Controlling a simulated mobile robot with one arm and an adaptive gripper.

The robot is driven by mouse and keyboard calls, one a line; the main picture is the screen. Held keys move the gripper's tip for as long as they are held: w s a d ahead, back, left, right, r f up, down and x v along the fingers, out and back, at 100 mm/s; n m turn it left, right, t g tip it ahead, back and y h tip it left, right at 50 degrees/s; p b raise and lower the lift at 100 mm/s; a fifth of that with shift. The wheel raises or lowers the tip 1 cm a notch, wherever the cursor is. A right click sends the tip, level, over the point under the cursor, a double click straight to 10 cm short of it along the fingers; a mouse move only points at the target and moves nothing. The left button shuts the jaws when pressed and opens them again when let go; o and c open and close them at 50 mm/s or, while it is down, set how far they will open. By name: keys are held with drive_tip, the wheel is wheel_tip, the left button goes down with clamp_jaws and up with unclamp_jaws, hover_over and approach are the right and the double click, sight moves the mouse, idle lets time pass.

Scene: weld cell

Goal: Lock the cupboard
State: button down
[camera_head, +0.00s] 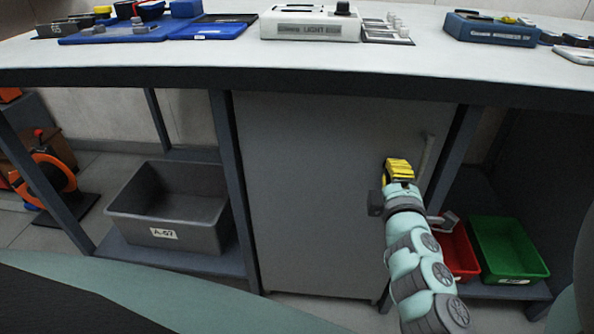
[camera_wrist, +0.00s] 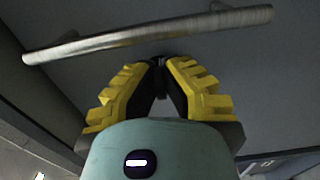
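The grey cupboard (camera_head: 305,190) stands under the workbench, and its door looks closed. A pale bar handle (camera_head: 427,160) runs upright near the door's right edge. In the wrist view the handle (camera_wrist: 150,33) lies across the top, beyond my fingers and apart from them. My gripper (camera_head: 397,162) is at the door, just left of the handle. In the wrist view my yellow fingers (camera_wrist: 161,66) converge with their tips close together at the door. A small dark shape shows between the tips; I cannot tell if it is gripped. No lock or key is clearly visible.
The bench top (camera_head: 230,60) above holds a white device (camera_head: 310,24) and blue trays. A grey bin (camera_head: 170,207) is on the lower left shelf. A red bin (camera_head: 460,255) and a green bin (camera_head: 507,248) are close to the right of my arm.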

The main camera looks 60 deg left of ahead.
drive_tip(key=c, duration=1.1)
unclamp_jaws()
drive_tip(key=shift+d, duration=0.1)
drive_tip(key=v, duration=1.2)
